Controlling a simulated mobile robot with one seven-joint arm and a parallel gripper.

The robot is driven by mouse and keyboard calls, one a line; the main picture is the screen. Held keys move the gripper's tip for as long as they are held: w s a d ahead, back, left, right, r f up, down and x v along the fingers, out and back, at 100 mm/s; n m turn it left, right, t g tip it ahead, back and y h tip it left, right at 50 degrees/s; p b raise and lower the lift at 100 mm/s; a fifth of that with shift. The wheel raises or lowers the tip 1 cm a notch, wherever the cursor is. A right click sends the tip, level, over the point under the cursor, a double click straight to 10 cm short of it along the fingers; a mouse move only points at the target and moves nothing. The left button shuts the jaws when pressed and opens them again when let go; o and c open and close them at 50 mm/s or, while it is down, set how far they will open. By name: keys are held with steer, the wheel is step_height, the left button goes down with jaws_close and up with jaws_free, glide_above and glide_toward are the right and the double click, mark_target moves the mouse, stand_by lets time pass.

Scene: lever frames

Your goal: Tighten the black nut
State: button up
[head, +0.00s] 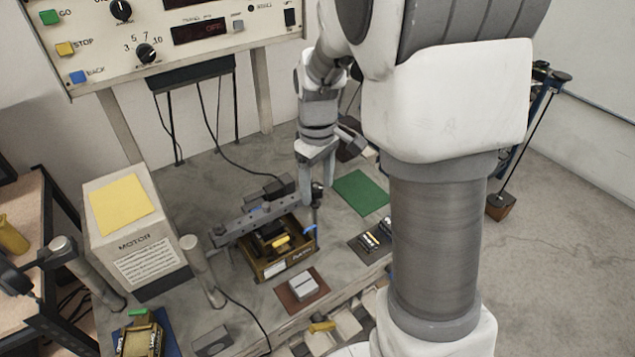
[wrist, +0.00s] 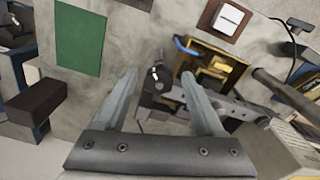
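A black nut (wrist: 157,78) shows between my fingers in the wrist view, at the end of a long grey metal bar (wrist: 240,108). In the head view the dark nut (head: 317,190) is small and sits just below my fingertips, by the right end of the bar (head: 258,211). My gripper (head: 316,168) points down over it. In the wrist view my gripper (wrist: 159,74) is open, with a gap on each side of the nut. I cannot tell how far the fingertips are above the nut.
A brass-coloured box (head: 279,262) with a blue handle stands under the bar. A motor box (head: 130,232) and metal posts (head: 203,270) are at left. A green mat (head: 361,192) lies right of my gripper, and a brown mat (head: 290,300) with a white block lies in front.

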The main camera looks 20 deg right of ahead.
jaws_close()
steer(key=shift+m, duration=0.4)
steer(key=m, duration=0.4)
steer(key=shift+a+r, duration=0.1)
steer(key=m+p, duration=0.1)
steer(key=m, duration=0.3)
steer(key=shift+a, duration=0.15)
steer(key=m, duration=0.5)
steer(key=shift+a+p, duration=0.1)
steer(key=shift+p, duration=0.3)
steer(key=shift+w+m+p, duration=0.15)
steer(key=shift+m+p, duration=0.35)
steer(key=shift+m, duration=1.5)
